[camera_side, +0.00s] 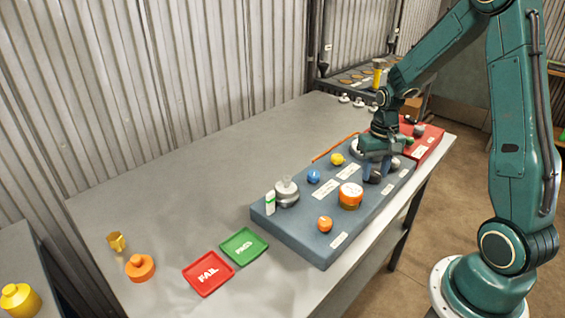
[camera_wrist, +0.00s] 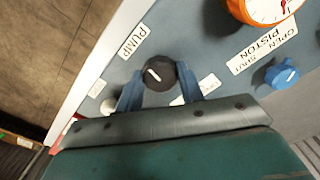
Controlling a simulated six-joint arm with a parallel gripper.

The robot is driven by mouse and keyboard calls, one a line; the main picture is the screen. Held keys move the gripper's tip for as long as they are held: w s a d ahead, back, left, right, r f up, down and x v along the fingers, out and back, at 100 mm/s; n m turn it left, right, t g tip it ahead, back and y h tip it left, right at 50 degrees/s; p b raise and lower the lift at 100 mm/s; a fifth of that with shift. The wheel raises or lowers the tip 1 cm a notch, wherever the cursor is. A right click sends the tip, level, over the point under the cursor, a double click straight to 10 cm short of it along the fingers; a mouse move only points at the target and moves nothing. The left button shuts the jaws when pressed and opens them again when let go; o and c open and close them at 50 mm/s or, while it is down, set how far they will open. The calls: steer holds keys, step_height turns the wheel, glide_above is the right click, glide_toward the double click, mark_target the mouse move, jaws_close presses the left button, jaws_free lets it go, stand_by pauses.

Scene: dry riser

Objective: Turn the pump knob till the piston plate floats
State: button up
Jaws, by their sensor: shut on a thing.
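The black pump knob (camera_wrist: 158,73) with a white pointer mark sits beside the PUMP label (camera_wrist: 133,41) in the wrist view. My gripper (camera_wrist: 158,88) is shut on this knob, one blue finger on each side. In the side view my gripper (camera_side: 373,174) reaches down to the blue-grey panel (camera_side: 300,238) and mostly hides the knob. A silver round piece (camera_side: 287,196), which looks like the piston plate, stands at the panel's left end beside a small green-and-white marker (camera_side: 270,203). I cannot tell whether it floats.
An orange gauge (camera_side: 350,196), a blue knob (camera_side: 314,176), a yellow knob (camera_side: 337,159) and an orange knob (camera_side: 325,223) stand on the panel. A red box (camera_side: 430,134) lies behind my gripper. Red FAIL (camera_side: 208,274) and green PASS (camera_side: 243,246) trays lie left, near an orange weight (camera_side: 140,268).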

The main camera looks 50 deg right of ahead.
mark_target(375, 172)
steer(key=shift+m, duration=0.3)
steer(key=o, duration=1)
steer(key=shift+r, duration=0.1)
step_height(375, 172, up, 14)
steer(key=shift+f, duration=0.15)
stand_by(0.3)
